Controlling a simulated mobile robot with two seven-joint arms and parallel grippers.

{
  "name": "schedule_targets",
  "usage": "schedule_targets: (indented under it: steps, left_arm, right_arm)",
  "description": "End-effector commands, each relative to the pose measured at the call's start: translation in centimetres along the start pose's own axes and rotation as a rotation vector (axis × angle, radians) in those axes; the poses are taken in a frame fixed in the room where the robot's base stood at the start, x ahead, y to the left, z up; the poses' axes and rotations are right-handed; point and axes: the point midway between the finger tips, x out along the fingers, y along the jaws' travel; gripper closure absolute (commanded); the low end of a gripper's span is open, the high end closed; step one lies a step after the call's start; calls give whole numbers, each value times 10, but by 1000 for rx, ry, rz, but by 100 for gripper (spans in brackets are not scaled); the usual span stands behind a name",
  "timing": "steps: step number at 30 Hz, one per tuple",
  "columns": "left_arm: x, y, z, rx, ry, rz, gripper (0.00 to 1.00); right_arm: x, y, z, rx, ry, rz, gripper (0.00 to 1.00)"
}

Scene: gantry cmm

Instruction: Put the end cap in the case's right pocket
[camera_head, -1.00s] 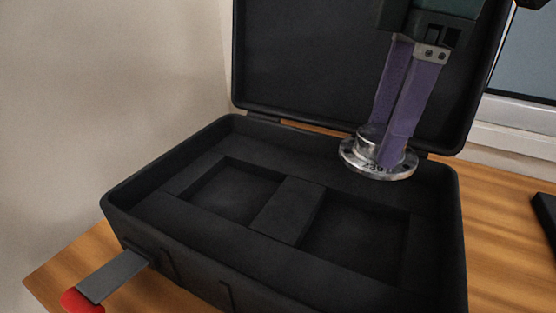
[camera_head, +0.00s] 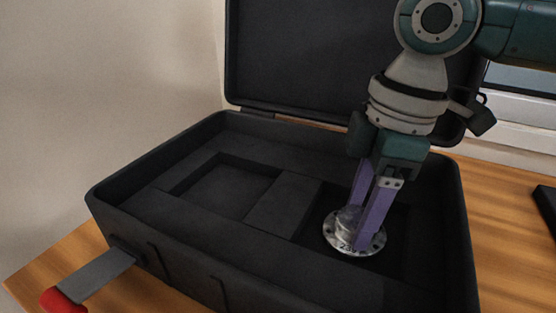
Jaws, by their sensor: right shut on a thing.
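The end cap (camera_head: 341,244) is a round silver metal flange with a raised hub and holes around its rim. My right gripper (camera_head: 352,222), with purple fingers, is shut on the hub and points down. The end cap is over the right pocket (camera_head: 391,258) of the open black case (camera_head: 150,185), near that pocket's left side. I cannot tell whether it touches the pocket floor. The fingers hide part of the hub and the pocket's far side. The left pocket (camera_head: 225,190) is empty. My left gripper is not in view.
The case's lid (camera_head: 300,60) stands open at the back, behind my right arm. A grey strip with a red end (camera_head: 95,280) sticks out at the case's front left. The wooden table (camera_head: 510,235) is clear to the right, up to a dark object (camera_head: 546,205) at the edge.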

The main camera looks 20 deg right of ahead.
Motion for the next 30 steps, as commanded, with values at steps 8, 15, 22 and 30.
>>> schedule_targets:
  steps: [8, 15, 22, 30]
  left_arm:
    - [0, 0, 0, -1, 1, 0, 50]
    - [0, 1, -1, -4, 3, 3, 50]
    - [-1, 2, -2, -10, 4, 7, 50]
    - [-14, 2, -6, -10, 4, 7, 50]
  right_arm:
    - [2, 0, 0, 0, 1, 0, 25]
    - [2, 0, 0, 0, 0, 0, 9]
    - [-3, 0, 0, 0, 0, 1, 9]
    - [-57, 1, 0, 0, 2, 4, 9]
